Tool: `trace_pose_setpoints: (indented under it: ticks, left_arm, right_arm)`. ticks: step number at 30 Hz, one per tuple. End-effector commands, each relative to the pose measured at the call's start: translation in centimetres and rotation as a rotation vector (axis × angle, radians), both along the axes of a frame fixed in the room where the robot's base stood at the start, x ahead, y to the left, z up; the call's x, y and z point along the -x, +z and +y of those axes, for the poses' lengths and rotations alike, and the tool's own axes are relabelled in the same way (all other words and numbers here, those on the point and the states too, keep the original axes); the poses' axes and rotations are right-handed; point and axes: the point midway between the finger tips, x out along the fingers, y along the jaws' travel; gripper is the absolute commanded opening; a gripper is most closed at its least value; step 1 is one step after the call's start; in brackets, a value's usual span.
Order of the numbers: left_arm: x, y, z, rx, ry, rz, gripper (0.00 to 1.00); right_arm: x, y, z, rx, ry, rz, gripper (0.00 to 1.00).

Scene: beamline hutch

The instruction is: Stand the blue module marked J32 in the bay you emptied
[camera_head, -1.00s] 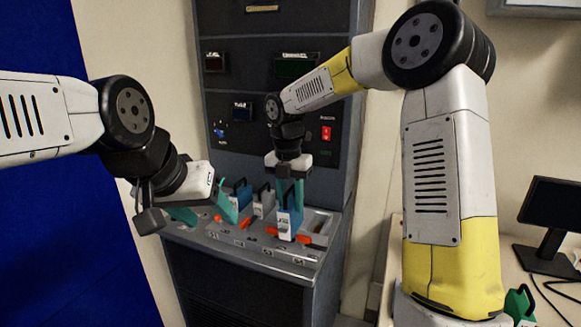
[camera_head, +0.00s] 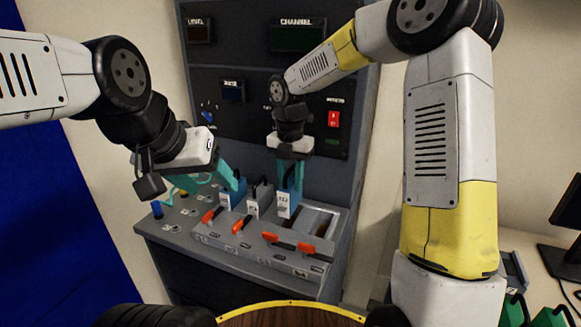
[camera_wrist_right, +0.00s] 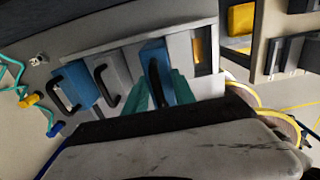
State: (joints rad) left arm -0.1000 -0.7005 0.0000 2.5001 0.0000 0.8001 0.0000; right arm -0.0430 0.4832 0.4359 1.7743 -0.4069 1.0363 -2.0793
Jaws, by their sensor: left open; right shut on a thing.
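The blue module with a white front label (camera_head: 285,204) is upright in the row of bays, and the label is too small to read surely. My right gripper (camera_head: 291,180) is shut on it from above. In the right wrist view the module (camera_wrist_right: 156,57) is lined up beside the grey module (camera_wrist_right: 113,72). I cannot tell whether its base is fully down. Another blue module (camera_head: 229,199) stands at the left end of the row. My left gripper (camera_head: 214,180) is open, just left of and above that module.
An open bay (camera_head: 320,219) lies right of the held module. Orange-red levers (camera_head: 277,238) line the bench front (camera_head: 262,262). Cables with coloured plugs (camera_head: 157,208) are at the left. An upright panel with displays (camera_head: 232,91) stands behind.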

Motion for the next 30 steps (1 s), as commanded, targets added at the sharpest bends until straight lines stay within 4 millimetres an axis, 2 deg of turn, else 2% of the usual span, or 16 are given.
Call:
trace_pose_setpoints:
  ticks: [6,13,30]
  left_arm:
    - [0.0,0.0,0.0,0.0,0.0,0.0,0.6]
    - [0.0,0.0,0.0,0.0,0.0,0.0,0.6]
    - [0.0,0.0,0.0,0.0,0.0,0.0,0.6]
  right_arm:
    - [0.0,-2.2,0.0,0.0,-0.001,0.002,0.0]
    - [0.0,-3.8,0.0,0.0,0.0,0.0,0.0]
    - [0.0,-4.4,0.0,-0.001,-0.001,-0.001,0.0]
